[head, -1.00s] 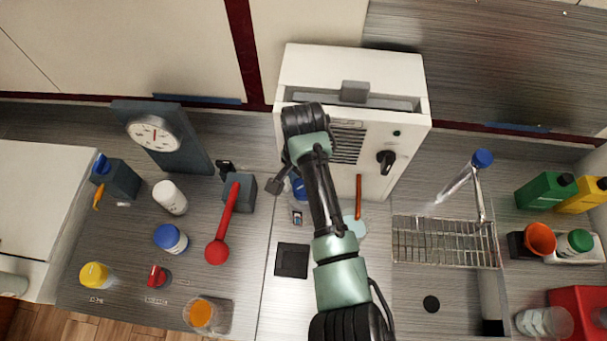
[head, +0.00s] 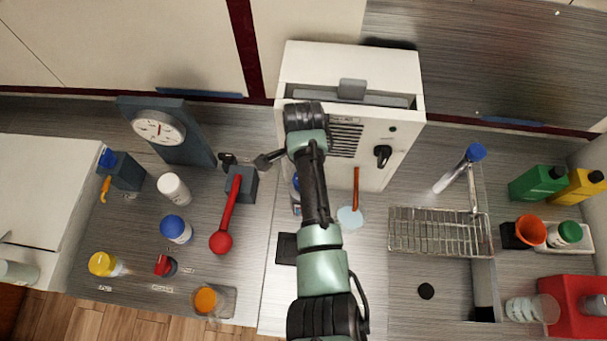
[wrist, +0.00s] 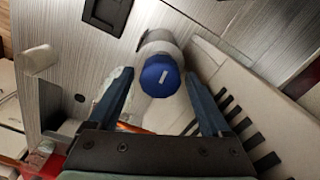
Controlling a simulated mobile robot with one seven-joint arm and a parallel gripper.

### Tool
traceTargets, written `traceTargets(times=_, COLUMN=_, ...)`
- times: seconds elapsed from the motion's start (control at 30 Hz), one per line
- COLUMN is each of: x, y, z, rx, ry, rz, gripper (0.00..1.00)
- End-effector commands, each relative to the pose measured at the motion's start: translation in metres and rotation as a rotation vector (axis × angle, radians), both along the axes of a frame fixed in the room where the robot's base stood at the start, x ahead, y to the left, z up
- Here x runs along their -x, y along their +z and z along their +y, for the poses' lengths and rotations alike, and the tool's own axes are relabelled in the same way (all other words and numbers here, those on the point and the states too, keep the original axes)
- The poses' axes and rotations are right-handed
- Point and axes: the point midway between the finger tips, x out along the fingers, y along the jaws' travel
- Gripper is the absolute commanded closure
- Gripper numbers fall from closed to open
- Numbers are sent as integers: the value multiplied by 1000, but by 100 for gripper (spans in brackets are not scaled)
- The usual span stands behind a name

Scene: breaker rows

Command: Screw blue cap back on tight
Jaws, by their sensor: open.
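A white bottle (wrist: 160,42) with a blue cap (wrist: 160,77) shows in the wrist view. My gripper (wrist: 157,75) is open, with one finger on each side of the cap in the picture and a gap beside each. I cannot tell how far down the fingers reach or whether the cap is tight. In the head view, my arm hides most of this bottle; only a sliver of it (head: 296,207) shows at the arm's left edge, and my fingers are not clear there.
The white vented machine (head: 393,135) stands close behind the bottle. An orange-handled tool (head: 356,185) lies right of my arm. Another blue-capped jar (head: 176,229), a red ladle (head: 226,220) and a yellow-capped jar (head: 103,264) are at left. A wire rack (head: 438,232) is at right.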

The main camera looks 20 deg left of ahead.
Motion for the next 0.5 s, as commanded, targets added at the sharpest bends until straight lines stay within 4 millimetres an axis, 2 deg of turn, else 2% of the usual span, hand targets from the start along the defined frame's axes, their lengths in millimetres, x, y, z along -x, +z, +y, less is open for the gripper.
traceTargets(times=0.17, x=0, y=1, z=0, rx=-1, ry=81, rz=1, gripper=17)
traceTargets(times=0.5, x=0, y=1, z=1, rx=-1, ry=519, rz=1, gripper=17)
